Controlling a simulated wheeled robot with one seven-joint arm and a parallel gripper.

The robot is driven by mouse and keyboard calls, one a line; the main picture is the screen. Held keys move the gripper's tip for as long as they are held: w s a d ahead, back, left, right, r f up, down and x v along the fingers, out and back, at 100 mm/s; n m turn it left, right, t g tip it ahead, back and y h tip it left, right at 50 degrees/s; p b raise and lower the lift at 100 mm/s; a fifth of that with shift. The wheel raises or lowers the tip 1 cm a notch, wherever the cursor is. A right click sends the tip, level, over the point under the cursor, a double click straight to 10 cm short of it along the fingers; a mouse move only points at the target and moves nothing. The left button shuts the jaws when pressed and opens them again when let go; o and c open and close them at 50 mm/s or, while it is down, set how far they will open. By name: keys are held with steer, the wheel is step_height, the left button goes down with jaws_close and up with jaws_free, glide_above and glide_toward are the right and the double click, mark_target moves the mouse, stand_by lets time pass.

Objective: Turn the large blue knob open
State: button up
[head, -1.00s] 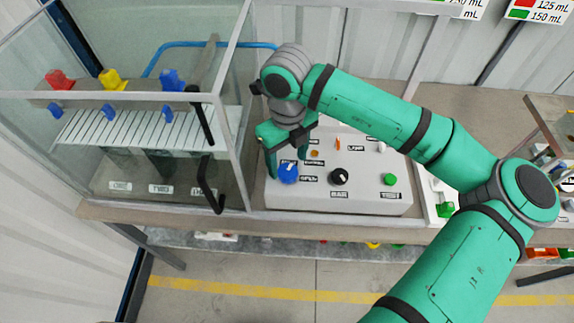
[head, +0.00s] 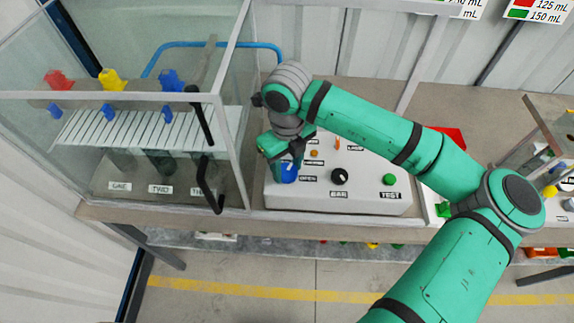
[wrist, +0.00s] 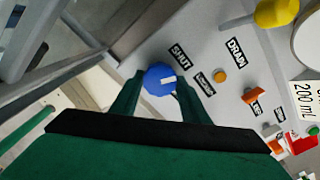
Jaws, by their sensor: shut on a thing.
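The large blue knob (head: 289,172) sits at the left end of the white control panel (head: 360,200). In the wrist view the blue knob (wrist: 160,79) has a white pointer mark, with a SHUT label beside it; an OPEN label shows in the head view. My gripper (head: 283,160) is at the knob, and in the wrist view its green fingers (wrist: 155,95) lie on either side of it, shut on it. In the head view the gripper hides part of the knob.
A glass cabinet (head: 150,45) with a black handle (head: 208,185) stands close to the left of the panel. A black knob (head: 339,176), a green button (head: 389,180) and small orange controls (head: 314,153) sit on the panel to the right.

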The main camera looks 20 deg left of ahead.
mark_target(287, 170)
steer(key=m, duration=0.6)
steer(key=shift+m, duration=0.3)
steer(key=m, duration=0.6)
steer(key=shift+m, duration=0.3)
stand_by(0.4)
steer(key=o, duration=1.1)
steer(key=shift+c, duration=0.2)
steer(key=shift+r, duration=0.1)
step_height(287, 170, up, 11)
